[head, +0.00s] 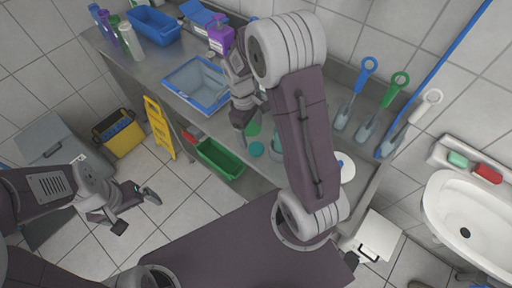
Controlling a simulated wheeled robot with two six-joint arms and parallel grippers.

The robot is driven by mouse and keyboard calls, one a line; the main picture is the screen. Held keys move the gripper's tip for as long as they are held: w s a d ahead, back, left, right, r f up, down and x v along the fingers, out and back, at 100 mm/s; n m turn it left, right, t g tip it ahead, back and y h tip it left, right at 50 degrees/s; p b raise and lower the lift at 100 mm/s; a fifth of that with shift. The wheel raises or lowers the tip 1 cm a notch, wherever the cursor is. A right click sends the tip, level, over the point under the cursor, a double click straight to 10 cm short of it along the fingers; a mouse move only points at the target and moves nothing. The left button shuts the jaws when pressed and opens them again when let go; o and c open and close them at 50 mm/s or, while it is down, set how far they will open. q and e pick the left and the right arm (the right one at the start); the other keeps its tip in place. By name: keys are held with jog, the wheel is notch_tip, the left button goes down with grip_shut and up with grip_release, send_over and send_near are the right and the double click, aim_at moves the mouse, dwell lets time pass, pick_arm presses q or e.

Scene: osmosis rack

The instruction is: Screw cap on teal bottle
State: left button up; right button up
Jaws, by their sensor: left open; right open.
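A round teal piece (256,149), which looks like a cap, lies near the front edge of the steel counter. A teal-grey object (277,147), possibly the teal bottle, stands just right of it, mostly hidden by my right arm. My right gripper (249,113) is open above the counter, a little behind the round teal piece, with nothing seen between its fingers. My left gripper (136,211) is open and empty over the tiled floor, away from the counter.
A blue-rimmed tray (168,91) lies left of my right gripper. A purple bottle (221,38), a blue bin (153,27) and several bottles stand further back. A green bin (219,159) and a yellow sign (158,129) are before the counter.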

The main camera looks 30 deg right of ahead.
aim_at(256, 148)
jog(key=shift+s+d+f, duration=0.1)
jog(key=shift+f, duration=0.8)
jog(key=shift+s+d+f, duration=0.1)
jog(key=shift+f, duration=0.75)
jog(key=f, duration=0.3)
jog(key=d+f, duration=0.1)
jog(key=f, duration=0.1)
jog(key=shift+s+p, duration=0.4)
jog(key=shift+a, duration=0.1)
jog(key=c, duration=1.4)
